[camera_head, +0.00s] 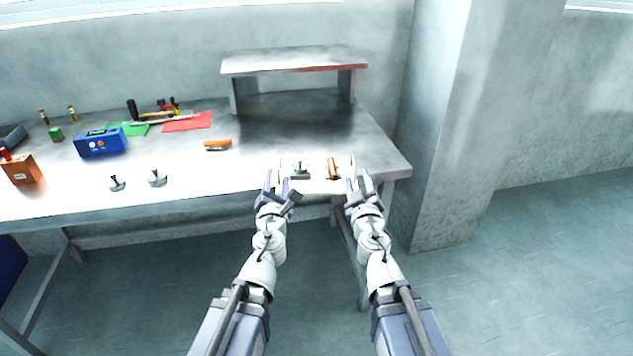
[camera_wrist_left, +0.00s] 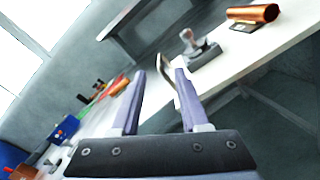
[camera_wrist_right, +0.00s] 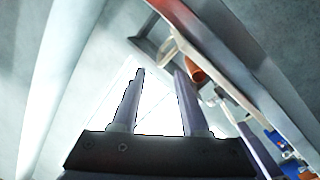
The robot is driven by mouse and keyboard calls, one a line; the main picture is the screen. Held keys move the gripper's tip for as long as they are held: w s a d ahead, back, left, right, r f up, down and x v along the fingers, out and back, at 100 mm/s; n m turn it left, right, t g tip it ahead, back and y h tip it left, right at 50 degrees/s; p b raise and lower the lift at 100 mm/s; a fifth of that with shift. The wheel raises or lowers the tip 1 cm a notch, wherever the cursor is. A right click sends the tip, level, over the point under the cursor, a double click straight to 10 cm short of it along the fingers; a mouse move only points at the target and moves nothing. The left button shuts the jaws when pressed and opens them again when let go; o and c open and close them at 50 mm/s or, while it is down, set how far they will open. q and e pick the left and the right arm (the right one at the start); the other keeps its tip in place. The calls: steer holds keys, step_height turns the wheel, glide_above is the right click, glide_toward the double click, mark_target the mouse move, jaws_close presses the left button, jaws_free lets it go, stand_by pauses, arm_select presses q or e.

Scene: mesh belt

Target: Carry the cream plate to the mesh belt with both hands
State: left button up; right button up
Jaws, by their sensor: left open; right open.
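The cream plate (camera_head: 317,184) lies at the front edge of the steel table. A grey stamp-like object (camera_head: 300,170) and an orange-brown cylinder (camera_head: 333,168) show on or just behind it; the pale plate blends with the bright tabletop. My left gripper (camera_head: 276,181) is open at its left end, and a curved rim shows between the fingers in the left wrist view (camera_wrist_left: 165,70). My right gripper (camera_head: 358,182) is open at its right end; a cream curved edge shows beyond its fingertips in the right wrist view (camera_wrist_right: 181,43). I cannot make out a mesh belt.
A raised steel shelf (camera_head: 293,64) stands at the table's back right. A brown cylinder (camera_head: 218,145), red mat (camera_head: 188,122), blue device (camera_head: 101,142) and two grey knobbed pieces (camera_head: 157,178) lie to the left. A concrete pillar (camera_head: 440,130) rises right of the table; the floor beyond is clear.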

mark_target(279, 162)
arm_select(q)
steer(key=shift+w+a, duration=0.15)
steer(key=shift+w, duration=3.8)
arm_select(e)
steer(key=shift+w+a, duration=0.15)
steer(key=shift+w, duration=3.75)
arm_select(q)
steer(key=c, duration=0.7)
arm_select(e)
steer(key=c, duration=0.7)
arm_select(q)
steer(key=shift+a, duration=0.1)
jaws_close()
arm_select(e)
jaws_close()
